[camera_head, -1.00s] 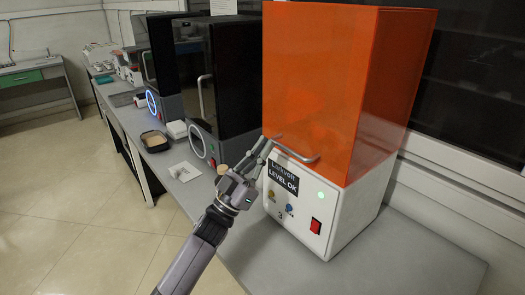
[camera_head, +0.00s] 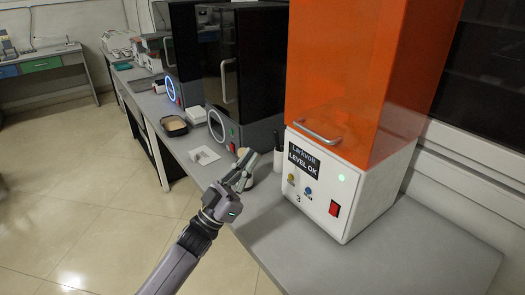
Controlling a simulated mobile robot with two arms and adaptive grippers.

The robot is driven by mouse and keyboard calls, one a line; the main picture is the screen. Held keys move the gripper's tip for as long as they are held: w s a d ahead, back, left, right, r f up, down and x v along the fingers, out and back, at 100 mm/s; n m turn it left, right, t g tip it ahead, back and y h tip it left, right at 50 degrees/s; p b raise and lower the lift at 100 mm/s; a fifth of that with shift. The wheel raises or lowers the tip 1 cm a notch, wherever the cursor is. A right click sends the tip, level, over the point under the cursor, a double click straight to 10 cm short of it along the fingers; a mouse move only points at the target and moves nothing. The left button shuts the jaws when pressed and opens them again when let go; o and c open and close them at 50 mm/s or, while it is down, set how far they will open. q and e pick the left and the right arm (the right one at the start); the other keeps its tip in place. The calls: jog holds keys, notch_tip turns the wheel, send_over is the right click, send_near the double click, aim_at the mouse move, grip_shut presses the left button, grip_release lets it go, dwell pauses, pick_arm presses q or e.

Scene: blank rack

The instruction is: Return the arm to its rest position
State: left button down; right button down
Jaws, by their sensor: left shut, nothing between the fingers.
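My left gripper (camera_head: 243,165) is at the middle of the head view, at the end of my left arm (camera_head: 178,262), which comes in from the lower left. Its fingers are together with nothing between them. It is in front of and to the left of the orange-hooded machine (camera_head: 352,70), apart from its handle (camera_head: 318,132). The orange hood is down on the white base (camera_head: 350,185), whose label reads "LEVEL OK" and whose green light is lit. A small round tan-topped thing is partly hidden behind the gripper. My right gripper is not in view.
The grey bench (camera_head: 400,245) is bare in front of the machine. Dark machines (camera_head: 245,65) stand farther along it. Open floor (camera_head: 75,200) is at the left. Another table (camera_head: 42,65) stands far left.

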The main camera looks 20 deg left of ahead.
pick_arm(q)
jog(key=s+f+n+g+y, duration=0.35)
jog(key=f+y, duration=0.35)
jog(key=f, duration=0.4)
jog(key=s+f+n+g+y, duration=0.3)
jog(key=f+g+y, duration=0.3)
jog(key=f, duration=0.5)
jog(key=s+f+m+g+y, duration=0.1)
jog(key=s+f+g, duration=0.4)
jog(key=s, duration=0.6)
jog(key=s+f+m+g+y, duration=0.1)
jog(key=s+f+g, duration=0.3)
jog(key=s, duration=0.7)
notch_tip(320, 180, down, 26)
jog(key=s+g+p, duration=0.1)
jog(key=s+g, duration=0.1)
jog(key=s+a+f, duration=0.2)
jog(key=s+f, duration=1.2)
jog(key=s, duration=0.2)
jog(key=shift+s+a+f+g+p, duration=0.25)
jog(key=shift+f+g+p, duration=0.15)
jog(key=shift+g, duration=0.05)
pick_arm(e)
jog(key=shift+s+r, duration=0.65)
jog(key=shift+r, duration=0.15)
